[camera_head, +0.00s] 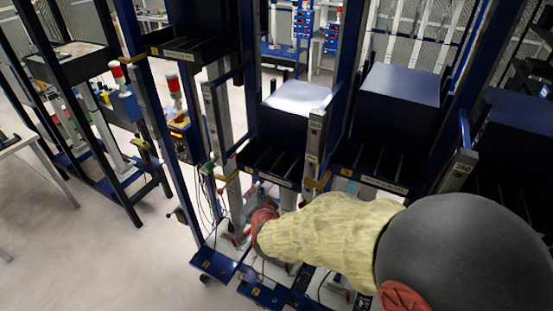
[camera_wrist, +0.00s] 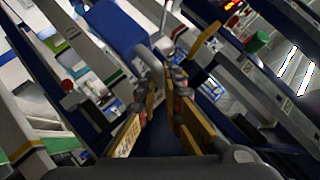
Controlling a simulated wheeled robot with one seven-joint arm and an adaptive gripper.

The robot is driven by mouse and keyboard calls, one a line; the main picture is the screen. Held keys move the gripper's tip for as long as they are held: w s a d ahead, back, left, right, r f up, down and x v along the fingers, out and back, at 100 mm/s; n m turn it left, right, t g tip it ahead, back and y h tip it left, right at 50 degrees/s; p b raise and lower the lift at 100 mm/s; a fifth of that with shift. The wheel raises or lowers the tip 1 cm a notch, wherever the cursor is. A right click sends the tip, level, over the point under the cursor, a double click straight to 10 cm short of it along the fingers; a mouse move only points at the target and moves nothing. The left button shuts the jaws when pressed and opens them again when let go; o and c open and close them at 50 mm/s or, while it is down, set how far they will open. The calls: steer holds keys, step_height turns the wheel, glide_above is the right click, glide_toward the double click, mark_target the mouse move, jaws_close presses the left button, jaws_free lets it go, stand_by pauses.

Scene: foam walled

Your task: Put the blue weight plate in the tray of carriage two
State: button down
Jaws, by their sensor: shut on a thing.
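My gripper shows in the wrist view (camera_wrist: 168,90), its two yellow fingers close together at the tips. A dark blue surface, seemingly part of the blue weight plate (camera_wrist: 160,143), shows between the fingers, and its full outline is hidden. In the head view my arm in its yellow sleeve reaches left, and its end is in front of the carriages, low down. The plate cannot be made out there. Black slotted trays sit on the carriages, one at the middle (camera_head: 270,165) and one further right (camera_head: 366,165). Their number labels are too small to read, so I cannot tell which is carriage two.
Dark blue upright posts (camera_head: 345,70) and grey columns stand close around my gripper. A blue-topped box (camera_head: 400,84) rises behind the right tray. Open pale floor (camera_head: 110,260) lies at the lower left.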

steer(key=s+a+r+m+h+p, duration=0.1)
steer(key=s+a+r+p, duration=0.1)
steer(key=r, duration=0.6)
steer(key=s+a+r+m+h+p, duration=0.1)
steer(key=s+a+r+p, duration=0.2)
steer(key=a+r, duration=0.4)
steer(key=s+a+r+m+h+p, duration=0.1)
steer(key=s+a+r+p, duration=0.2)
steer(key=a+r+p, duration=0.2)
step_height(320, 180, up, 4)
steer(key=shift+f+t, duration=0.2)
steer(key=shift+t, duration=0.1)
